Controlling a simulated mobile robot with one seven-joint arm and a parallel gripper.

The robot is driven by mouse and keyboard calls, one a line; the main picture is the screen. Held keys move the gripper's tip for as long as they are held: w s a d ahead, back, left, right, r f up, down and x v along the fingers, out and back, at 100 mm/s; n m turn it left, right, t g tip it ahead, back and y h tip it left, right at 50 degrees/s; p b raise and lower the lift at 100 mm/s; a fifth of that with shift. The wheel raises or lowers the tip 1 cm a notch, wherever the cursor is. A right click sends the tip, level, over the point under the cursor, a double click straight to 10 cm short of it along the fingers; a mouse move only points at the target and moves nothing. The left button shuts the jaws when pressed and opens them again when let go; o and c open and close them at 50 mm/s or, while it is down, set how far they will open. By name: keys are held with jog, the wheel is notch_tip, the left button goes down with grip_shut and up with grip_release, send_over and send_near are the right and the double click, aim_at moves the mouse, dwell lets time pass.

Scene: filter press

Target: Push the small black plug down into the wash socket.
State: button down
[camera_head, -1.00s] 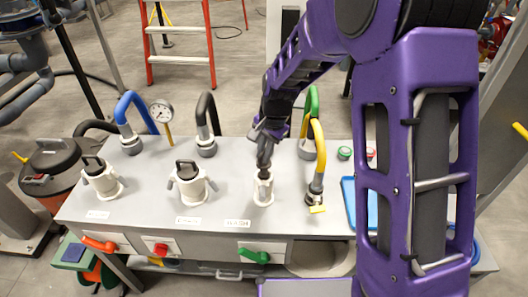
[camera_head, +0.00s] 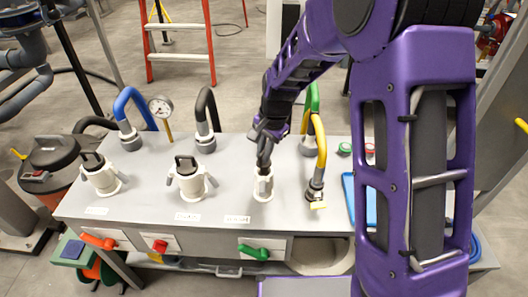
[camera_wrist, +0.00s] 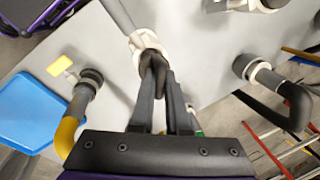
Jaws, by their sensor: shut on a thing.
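The white wash socket (camera_head: 263,190) stands on the grey bench top, behind the label reading WASH (camera_head: 237,219). My gripper (camera_head: 264,162) points down at its mouth from above. In the wrist view the fingertips (camera_wrist: 156,66) are shut close together on a small dark piece, the black plug (camera_wrist: 150,56), at the white socket (camera_wrist: 137,42). The fingers hide most of the plug. I cannot tell how deep it sits in the socket.
Two white sockets with black plugs stand to the left, one in the middle (camera_head: 188,182) and one farther left (camera_head: 101,178). A yellow hose (camera_head: 320,150) on a grey fitting rises close to the right. A blue tray (camera_head: 348,198) lies farther right.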

jog(key=c, duration=0.8)
grip_release()
jog(key=shift+c, duration=0.2)
jog(key=shift+r, duration=0.1)
